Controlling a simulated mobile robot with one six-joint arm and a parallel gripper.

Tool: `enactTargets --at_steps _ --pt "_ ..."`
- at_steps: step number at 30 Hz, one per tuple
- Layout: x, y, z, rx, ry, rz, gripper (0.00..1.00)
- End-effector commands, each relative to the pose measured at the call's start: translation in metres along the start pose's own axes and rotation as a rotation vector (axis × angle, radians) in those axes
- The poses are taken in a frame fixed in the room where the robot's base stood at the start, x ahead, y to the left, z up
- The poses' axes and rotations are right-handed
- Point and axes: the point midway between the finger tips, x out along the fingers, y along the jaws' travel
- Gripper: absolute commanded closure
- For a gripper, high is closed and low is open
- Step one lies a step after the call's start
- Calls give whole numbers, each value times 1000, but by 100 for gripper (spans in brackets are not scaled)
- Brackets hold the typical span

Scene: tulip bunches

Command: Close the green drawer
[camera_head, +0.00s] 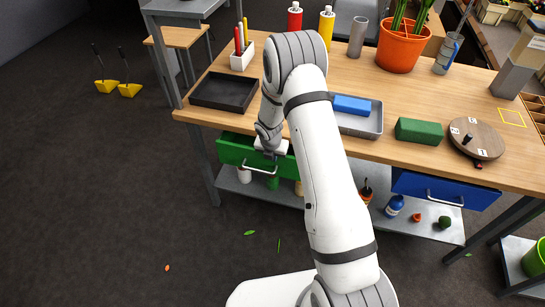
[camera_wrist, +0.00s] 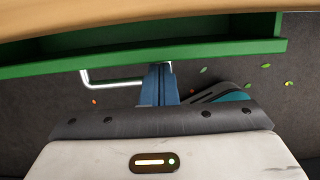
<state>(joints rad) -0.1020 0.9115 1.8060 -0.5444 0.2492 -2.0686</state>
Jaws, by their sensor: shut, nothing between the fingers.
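The green drawer (camera_head: 232,151) hangs under the left part of the wooden table and stands partly open. Its front also runs across the wrist view (camera_wrist: 60,66), with a strip of its inside showing behind the front's top edge. Its silver bar handle (camera_wrist: 112,84) sticks out from the front; it also shows in the head view (camera_head: 258,170). My gripper (camera_wrist: 160,72) is shut and empty, with its fingertips at the drawer front by the right end of the handle. I cannot tell whether they touch. In the head view my gripper (camera_head: 270,147) is partly hidden by my arm.
The wooden tabletop (camera_head: 440,95) overhangs the drawer. On it are a black tray (camera_head: 225,92), a grey tray (camera_head: 362,124), a green box (camera_head: 419,131) and a turntable (camera_head: 478,138). A blue drawer (camera_head: 445,188) is at the right. The floor at left is mostly clear.

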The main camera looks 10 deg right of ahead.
Motion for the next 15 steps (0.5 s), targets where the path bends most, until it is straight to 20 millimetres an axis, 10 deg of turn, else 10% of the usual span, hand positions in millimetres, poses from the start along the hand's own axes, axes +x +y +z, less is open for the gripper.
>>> enactTargets --at_steps 15 --pt "2 -3 7 7 0 -3 100"
